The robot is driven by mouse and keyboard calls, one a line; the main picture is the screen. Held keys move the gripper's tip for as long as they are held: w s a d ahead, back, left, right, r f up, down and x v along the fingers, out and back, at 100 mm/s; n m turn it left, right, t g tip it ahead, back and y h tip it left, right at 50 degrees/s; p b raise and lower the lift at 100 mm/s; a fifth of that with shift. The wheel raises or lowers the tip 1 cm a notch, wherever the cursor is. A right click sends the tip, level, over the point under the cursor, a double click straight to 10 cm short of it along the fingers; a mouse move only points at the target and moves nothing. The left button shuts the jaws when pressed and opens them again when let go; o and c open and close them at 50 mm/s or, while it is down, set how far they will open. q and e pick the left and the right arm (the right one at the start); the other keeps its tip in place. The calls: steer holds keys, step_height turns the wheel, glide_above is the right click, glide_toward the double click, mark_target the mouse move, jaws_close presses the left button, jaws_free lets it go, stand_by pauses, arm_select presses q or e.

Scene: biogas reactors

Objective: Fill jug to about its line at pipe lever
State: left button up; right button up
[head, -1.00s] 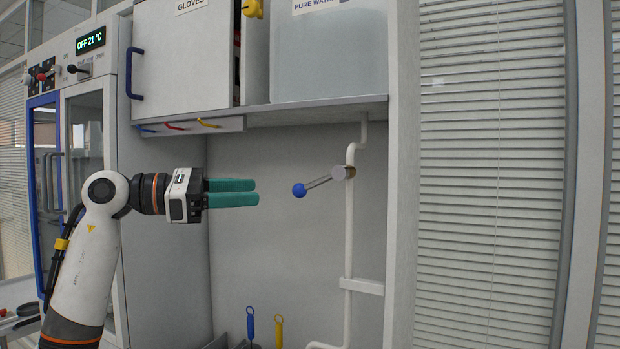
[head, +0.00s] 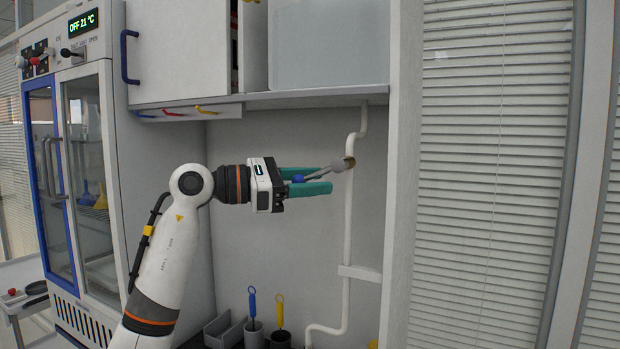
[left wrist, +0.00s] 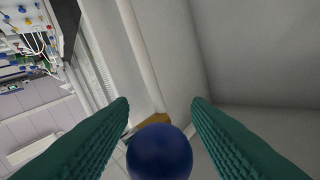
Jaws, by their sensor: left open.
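The pipe lever (head: 320,173) is a grey rod with a blue ball knob (head: 298,179), fixed to the white pipe (head: 349,220) on the back wall. My left gripper (head: 327,179) has green fingers and is open around the lever. In the left wrist view the blue knob (left wrist: 159,152) sits between the two spread fingers, with room at its sides, so the fingers do not appear closed on it. The lever slants up to the right from the knob to the pipe. The jug is not seen in these views. My right gripper is not in view.
A shelf with a tank (head: 315,45) is above the lever. Below stand cups holding a blue-handled tool (head: 252,303) and a yellow-handled tool (head: 280,312), beside a grey bin (head: 224,330). A glass-doored cabinet (head: 85,170) stands left; a blinded window (head: 490,170) is right.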

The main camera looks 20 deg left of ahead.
arm_select(q)
steer(key=shift+c, duration=0.3)
jaws_close()
steer(key=shift+a+r+p, duration=0.1)
steer(key=shift+r+p, duration=0.2)
steer(key=shift+p, duration=0.05)
steer(key=r+m+g+y+p, duration=0.1)
steer(key=p, duration=0.2)
steer(key=r+m+y+p, duration=0.1)
steer(key=m+y+p, duration=0.1)
steer(key=p, duration=0.1)
steer(key=shift+a+g, duration=0.4)
steer(key=shift+o, duration=0.3)
jaws_free()
